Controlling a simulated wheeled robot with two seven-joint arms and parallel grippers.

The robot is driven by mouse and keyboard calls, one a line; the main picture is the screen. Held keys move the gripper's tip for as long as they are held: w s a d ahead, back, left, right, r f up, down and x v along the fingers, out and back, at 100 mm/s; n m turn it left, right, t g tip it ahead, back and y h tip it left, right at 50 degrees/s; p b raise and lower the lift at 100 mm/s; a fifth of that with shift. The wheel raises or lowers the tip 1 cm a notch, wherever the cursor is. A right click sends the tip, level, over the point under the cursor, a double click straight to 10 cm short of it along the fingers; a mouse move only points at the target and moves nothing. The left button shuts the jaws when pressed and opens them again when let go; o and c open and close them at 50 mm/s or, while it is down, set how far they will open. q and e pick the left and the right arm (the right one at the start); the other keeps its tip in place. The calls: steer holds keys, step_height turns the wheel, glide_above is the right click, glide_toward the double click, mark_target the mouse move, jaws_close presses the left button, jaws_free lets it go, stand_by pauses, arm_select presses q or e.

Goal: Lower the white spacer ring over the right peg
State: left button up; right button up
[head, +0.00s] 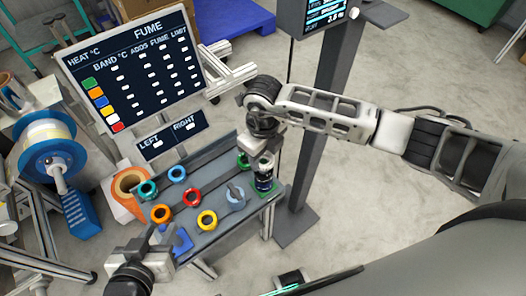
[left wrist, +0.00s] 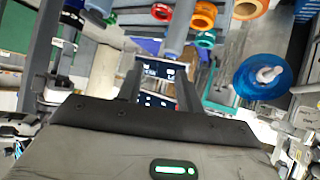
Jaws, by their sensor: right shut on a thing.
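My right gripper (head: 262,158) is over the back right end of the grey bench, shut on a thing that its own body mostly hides. I cannot clearly make out the white spacer ring. A dark cylinder with a pale band (head: 264,183) shows directly below this gripper, above a green base; whether they touch is unclear. A grey peg on a light blue base (head: 236,199) stands to the left of it. My left gripper (head: 150,250) is at the bench's front left, beside a blue block (head: 182,241). In the left wrist view its two fingers (left wrist: 158,90) are apart and empty.
Teal (head: 148,189), blue (head: 177,174), orange (head: 160,213), red (head: 192,197) and yellow (head: 207,220) rings sit on the bench. A green ring (head: 243,160) is close to my right gripper. A LEFT/RIGHT sign (head: 170,136) and a chart (head: 135,65) stand behind. A blue reel (head: 47,146) is at left.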

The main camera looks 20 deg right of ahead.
mark_target(263, 161)
steer(key=shift+f, duration=0.1)
stand_by(0.3)
steer(key=shift+f+b, duration=0.5)
steer(key=shift+f, duration=0.1)
steer(key=shift+f+b, duration=0.85)
steer(key=shift+f, duration=0.1)
steer(key=o, duration=1.1)
steer(key=shift+c, duration=0.2)
